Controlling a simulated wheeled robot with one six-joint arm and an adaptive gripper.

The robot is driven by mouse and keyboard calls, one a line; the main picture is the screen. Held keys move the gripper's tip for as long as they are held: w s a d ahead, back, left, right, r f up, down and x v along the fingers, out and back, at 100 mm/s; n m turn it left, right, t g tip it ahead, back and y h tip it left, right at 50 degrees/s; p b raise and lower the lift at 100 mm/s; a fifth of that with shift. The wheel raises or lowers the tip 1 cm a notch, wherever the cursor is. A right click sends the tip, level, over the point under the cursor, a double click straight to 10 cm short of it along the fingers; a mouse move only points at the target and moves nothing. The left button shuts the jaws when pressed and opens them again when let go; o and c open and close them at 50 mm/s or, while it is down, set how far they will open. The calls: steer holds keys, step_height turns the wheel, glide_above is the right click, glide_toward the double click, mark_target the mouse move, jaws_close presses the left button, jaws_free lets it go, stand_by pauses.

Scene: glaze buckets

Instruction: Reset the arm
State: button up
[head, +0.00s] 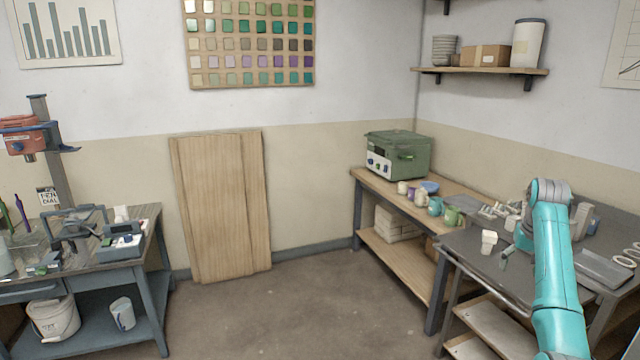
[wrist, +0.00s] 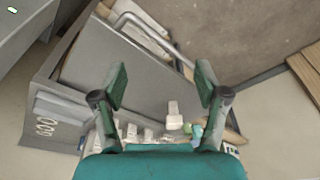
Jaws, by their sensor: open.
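My gripper (wrist: 160,82) is open in the wrist view, its two green fingers spread wide with nothing between them. In the head view my teal arm (head: 556,270) rises at the right, in front of the dark grey table (head: 462,246). My gripper is mostly hidden behind the arm there. A small white cup-like object (head: 489,240) stands on the table left of the arm. A similar white object (wrist: 174,116) shows beyond the fingers in the wrist view, apart from them.
A wooden bench (head: 385,182) with a green box-shaped machine (head: 410,158) and several mugs stands behind the table. A grey tray (head: 604,268) lies right of my arm. A workbench (head: 140,252) with a drill press stands at the left. The middle floor (head: 300,310) is clear.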

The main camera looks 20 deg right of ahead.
steer(key=a+f+n+t, duration=0.1)
steer(key=a+f, duration=0.4)
steer(key=f, duration=0.4)
steer(key=a+f+t+h, duration=0.1)
steer(key=a+f, duration=0.3)
steer(key=f, duration=0.4)
steer(key=a+f+n+t, duration=0.1)
steer(key=a+f, duration=0.4)
steer(key=f, duration=0.4)
steer(key=s+a+f+n+t, duration=0.1)
steer(key=s+a+f, duration=0.55)
steer(key=a, duration=0.25)
steer(key=s+a+f+n+t, duration=0.1)
steer(key=s+a+f+t, duration=0.1)
steer(key=s+a+f, duration=0.6)
steer(key=s+a+r+n+t, duration=0.1)
steer(key=s+a+r+t, duration=0.15)
steer(key=s+a, duration=0.6)
steer(key=s+a+r+n+t, duration=0.1)
steer(key=s+a+r, duration=0.2)
steer(key=s+a, duration=0.55)
steer(key=s+a+r+n+t+y, duration=0.1)
steer(key=s+r, duration=0.8)
steer(key=s+a+r+t+y, duration=0.1)
steer(key=s+a+r+t, duration=0.1)
steer(key=s+r, duration=0.7)
steer(key=shift+r+n, duration=0.4)
steer(key=shift+r, duration=0.35)
